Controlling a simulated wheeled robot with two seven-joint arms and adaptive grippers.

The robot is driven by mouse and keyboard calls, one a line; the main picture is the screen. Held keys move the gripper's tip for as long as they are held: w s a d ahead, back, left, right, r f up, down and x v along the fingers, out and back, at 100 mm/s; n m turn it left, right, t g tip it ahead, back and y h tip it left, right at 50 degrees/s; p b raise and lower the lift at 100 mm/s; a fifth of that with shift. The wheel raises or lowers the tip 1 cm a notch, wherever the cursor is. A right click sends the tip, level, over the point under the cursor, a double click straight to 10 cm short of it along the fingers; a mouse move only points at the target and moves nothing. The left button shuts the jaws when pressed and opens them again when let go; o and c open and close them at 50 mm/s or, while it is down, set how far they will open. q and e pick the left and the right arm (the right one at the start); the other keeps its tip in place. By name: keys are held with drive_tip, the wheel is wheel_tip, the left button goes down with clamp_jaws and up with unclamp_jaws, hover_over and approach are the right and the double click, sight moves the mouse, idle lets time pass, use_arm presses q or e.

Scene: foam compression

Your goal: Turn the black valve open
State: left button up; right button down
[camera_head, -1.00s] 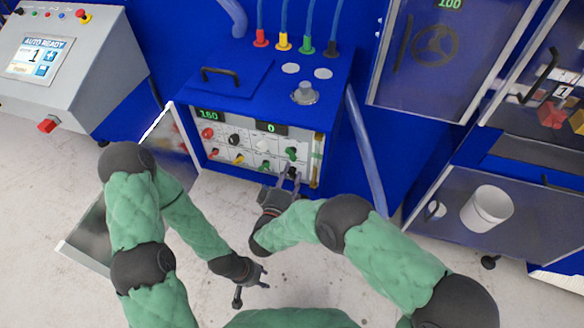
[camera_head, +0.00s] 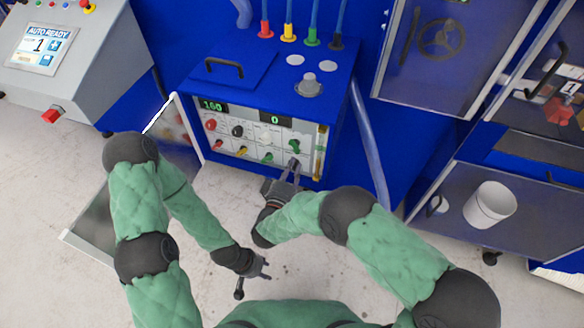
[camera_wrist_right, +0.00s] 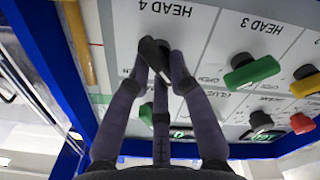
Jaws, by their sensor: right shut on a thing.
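The black valve (camera_wrist_right: 150,50) at HEAD 4 is the end handle of the lower row on the blue cabinet's front panel. In the right wrist view its handle lies at a slant between my fingertips. My right gripper (camera_wrist_right: 160,62) is shut on it, with fingers on both sides. In the head view my right gripper (camera_head: 292,170) reaches the panel's lower right corner and partly hides the valve. My left gripper (camera_head: 253,280) hangs low over the floor, open and empty, away from the panel.
A green valve (camera_wrist_right: 250,70) sits beside it at HEAD 3, with yellow, red and other knobs beyond. A yellow vertical strip (camera_head: 320,150) is close on the right. An open clear door (camera_head: 178,130) stands left of the panel. A white bucket (camera_head: 490,205) is at right.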

drive_tip(key=m+b, duration=0.1)
drive_tip(key=m, duration=0.3)
drive_tip(key=shift+d, duration=0.15)
drive_tip(key=m, duration=0.2)
drive_tip(key=m+b, duration=0.1)
drive_tip(key=m, duration=0.1)
drive_tip(key=shift+s+d+f+m+b, duration=0.1)
drive_tip(key=shift+d+f+m+b, duration=0.05)
drive_tip(key=shift+m+b, duration=0.15)
drive_tip(key=m+b, duration=0.2)
drive_tip(key=m, duration=0.2)
drive_tip(key=shift+d+f+m, duration=0.1)
drive_tip(key=shift+d+m, duration=0.05)
drive_tip(key=shift+m, duration=0.15)
drive_tip(key=shift+d+f+m+b, duration=0.1)
drive_tip(key=shift+m+b, duration=1.1)
drive_tip(key=shift+m, duration=0.6)
drive_tip(key=c, duration=1.1)
unclamp_jaws()
drive_tip(key=shift+s, duration=0.1)
drive_tip(key=v, duration=1.2)
